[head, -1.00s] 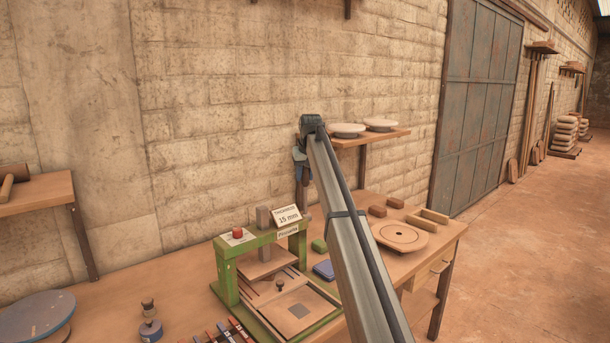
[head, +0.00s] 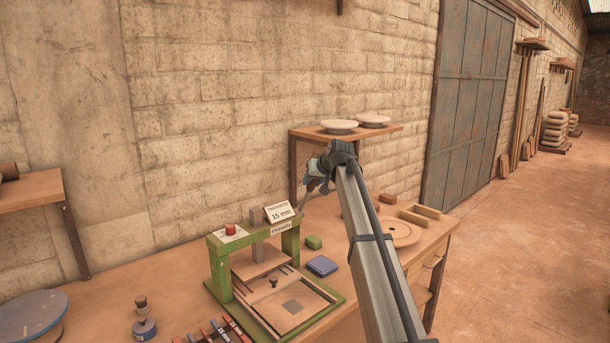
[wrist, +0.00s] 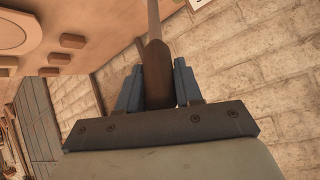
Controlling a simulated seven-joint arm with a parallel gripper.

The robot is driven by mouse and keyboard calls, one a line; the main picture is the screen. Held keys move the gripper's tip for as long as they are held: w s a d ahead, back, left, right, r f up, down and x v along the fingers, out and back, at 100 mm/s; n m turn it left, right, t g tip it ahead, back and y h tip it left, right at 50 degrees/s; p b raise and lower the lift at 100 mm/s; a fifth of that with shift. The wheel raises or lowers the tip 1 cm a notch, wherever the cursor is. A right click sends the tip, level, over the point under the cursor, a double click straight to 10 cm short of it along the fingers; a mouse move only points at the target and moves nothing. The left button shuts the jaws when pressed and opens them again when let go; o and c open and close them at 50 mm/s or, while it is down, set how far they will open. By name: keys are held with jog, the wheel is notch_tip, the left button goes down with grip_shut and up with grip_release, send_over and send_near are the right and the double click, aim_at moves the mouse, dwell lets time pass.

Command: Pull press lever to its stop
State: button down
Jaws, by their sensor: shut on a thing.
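The green press (head: 219,265) stands on the workbench, with a "Thickness 15 mm" sign on its top and a red knob (head: 230,229). My gripper (head: 314,186) is at the upper right of the press, in front of the wall. In the wrist view, its blue fingers stand on both sides of a dark brown lever handle (wrist: 158,75) and are shut on it. The handle runs up out of the top of that view. In the head view, only a thin part of the lever shows below the fingers, and its joint with the press is hard to make out.
A blue box (head: 322,265) and a green block (head: 313,242) lie right of the press. Colored strips lie in front of it. A wall shelf (head: 375,134) with two plates is behind my arm. A round board (head: 405,232) lies on the bench's right side.

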jog(key=s+d+f+t+y, duration=0.3)
jog(key=f+t, duration=0.1)
jog(key=f, duration=0.2)
jog(key=s+d+f+m+t+y, duration=0.1)
jog(key=s+d+f+t+y, duration=0.2)
jog(key=f, duration=0.3)
jog(key=shift+s+d+f+t, duration=0.2)
jog(key=shift+s+d+t, duration=0.15)
jog(key=shift+d+t, duration=0.2)
jog(key=shift+w+r+m, duration=0.15)
jog(key=shift+w+m, duration=0.15)
dwell(1.0)
jog(key=c, duration=1.1)
grip_release()
jog(key=shift+w, duration=0.1)
jog(key=o, duration=0.3)
jog(key=shift+s+a, duration=0.15)
jog(key=shift+s, duration=0.15)
